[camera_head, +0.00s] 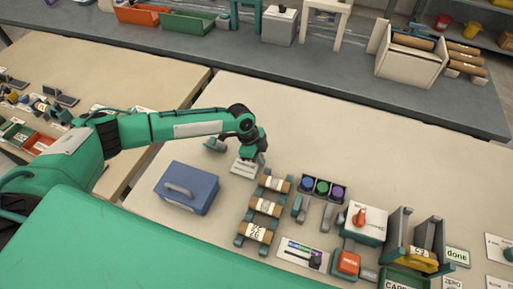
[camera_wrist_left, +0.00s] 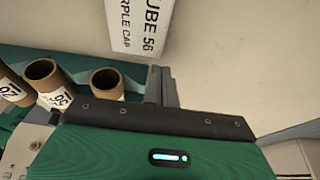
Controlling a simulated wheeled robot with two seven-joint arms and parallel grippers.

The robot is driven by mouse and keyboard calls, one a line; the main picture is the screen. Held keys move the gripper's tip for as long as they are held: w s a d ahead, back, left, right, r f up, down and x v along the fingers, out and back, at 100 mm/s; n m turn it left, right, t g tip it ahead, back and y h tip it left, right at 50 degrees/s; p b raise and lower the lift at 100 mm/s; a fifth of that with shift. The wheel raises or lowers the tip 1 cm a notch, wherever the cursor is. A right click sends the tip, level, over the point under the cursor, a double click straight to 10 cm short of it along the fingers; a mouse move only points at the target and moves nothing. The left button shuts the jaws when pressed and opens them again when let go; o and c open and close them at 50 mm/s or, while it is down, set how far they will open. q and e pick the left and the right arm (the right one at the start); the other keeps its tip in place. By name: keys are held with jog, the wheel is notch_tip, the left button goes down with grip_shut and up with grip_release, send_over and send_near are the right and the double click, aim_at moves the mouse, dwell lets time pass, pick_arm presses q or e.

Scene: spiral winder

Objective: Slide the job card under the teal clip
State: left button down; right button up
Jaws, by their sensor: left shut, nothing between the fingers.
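The white job card (camera_head: 243,168) lies flat on the bench, just below my left gripper in the head view. In the left wrist view the card (camera_wrist_left: 138,24) shows large print reading "TUBE 56" and "PURPLE CAP". A small teal and grey piece (camera_head: 214,145), which looks like the teal clip, stands to the left of the card, apart from it. My left gripper (camera_head: 257,158) is over the card's far right side, its fingers shut and empty; whether they touch the card cannot be told. My right gripper is not in view.
Several labelled cardboard tubes (camera_head: 266,206) lie in a teal rack in front of the card. A blue case (camera_head: 187,187) stands to the left. Coloured caps (camera_head: 322,187) sit in a dark tray to the right. The bench behind the card is clear.

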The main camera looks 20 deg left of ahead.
aim_at(238, 158)
pick_arm(q)
jog(key=shift+s+d+f, duration=0.15)
jog(key=shift+d+f, duration=0.15)
jog(key=shift+f, duration=0.4)
jog(key=shift+a, duration=0.25)
jog(key=a+b, duration=0.1)
jog(key=a, duration=0.8)
jog(key=shift+w+b, duration=0.2)
jog(key=shift+b, duration=0.2)
jog(key=shift+a, duration=0.5)
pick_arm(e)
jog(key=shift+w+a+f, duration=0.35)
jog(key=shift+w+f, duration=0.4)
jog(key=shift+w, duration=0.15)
pick_arm(q)
jog(key=shift+r, duration=0.2)
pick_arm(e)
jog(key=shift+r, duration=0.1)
